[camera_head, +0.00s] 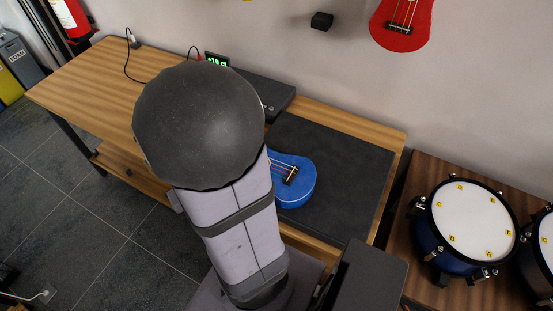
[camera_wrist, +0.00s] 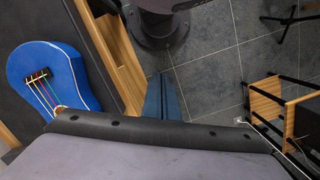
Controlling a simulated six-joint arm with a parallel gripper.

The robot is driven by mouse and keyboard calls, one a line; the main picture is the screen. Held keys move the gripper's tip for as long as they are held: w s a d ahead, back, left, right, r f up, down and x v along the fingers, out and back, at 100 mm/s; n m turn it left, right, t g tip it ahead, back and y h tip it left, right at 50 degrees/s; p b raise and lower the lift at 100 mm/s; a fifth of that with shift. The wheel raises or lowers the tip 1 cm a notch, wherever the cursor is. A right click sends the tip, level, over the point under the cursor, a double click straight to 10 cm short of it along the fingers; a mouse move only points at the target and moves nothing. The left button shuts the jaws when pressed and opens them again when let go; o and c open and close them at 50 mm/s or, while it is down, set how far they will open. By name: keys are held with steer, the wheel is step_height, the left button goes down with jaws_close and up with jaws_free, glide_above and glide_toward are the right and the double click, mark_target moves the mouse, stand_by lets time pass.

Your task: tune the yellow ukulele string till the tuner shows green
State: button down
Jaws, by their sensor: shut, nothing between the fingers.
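The blue ukulele (camera_head: 298,190) lies on a dark mat (camera_head: 335,160) on the wooden bench. My arm hides its neck, headstock and tuning pegs in the head view. In the wrist view the ukulele body (camera_wrist: 62,62) is at the left, with several coloured strings; which one is yellow is hard to tell. A small tuner display (camera_head: 217,60) stands at the back of the bench, partly hidden, with green characters too small to read surely. My gripper (camera_wrist: 168,80) shows as narrow bluish fingers, shut and empty, over the floor and apart from the ukulele.
A black flat box (camera_head: 262,93) lies behind the mat. A cable (camera_head: 127,62) runs along the bench back. A red ukulele (camera_head: 403,22) hangs on the wall. Drums (camera_head: 470,220) stand at the right. A wooden stool (camera_wrist: 268,105) stands on the floor.

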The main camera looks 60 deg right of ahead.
mark_target(278, 166)
steer(key=s+d+m+t+y+p, duration=0.4)
steer(key=s+d+m+p, duration=0.5)
steer(key=s+d+m, duration=0.6)
steer(key=w+d+m+t, duration=0.2)
steer(key=d, duration=0.1)
steer(key=w+d+r+m+h, duration=0.1)
steer(key=w, duration=0.1)
steer(key=shift+d+t, duration=0.15)
steer(key=shift+t, duration=0.25)
steer(key=w+d+r+t+h, duration=0.1)
steer(key=w+d+r+t, duration=0.2)
steer(key=w+d+r, duration=0.2)
steer(key=shift+w+d+r+m+h, duration=0.2)
steer(key=shift+w+d+m+h, duration=0.2)
steer(key=shift+d, duration=0.45)
steer(key=shift+f, duration=0.15)
step_height(278, 166, down, 9)
steer(key=b, duration=0.7)
steer(key=shift+r, duration=0.2)
steer(key=shift+f, duration=0.15)
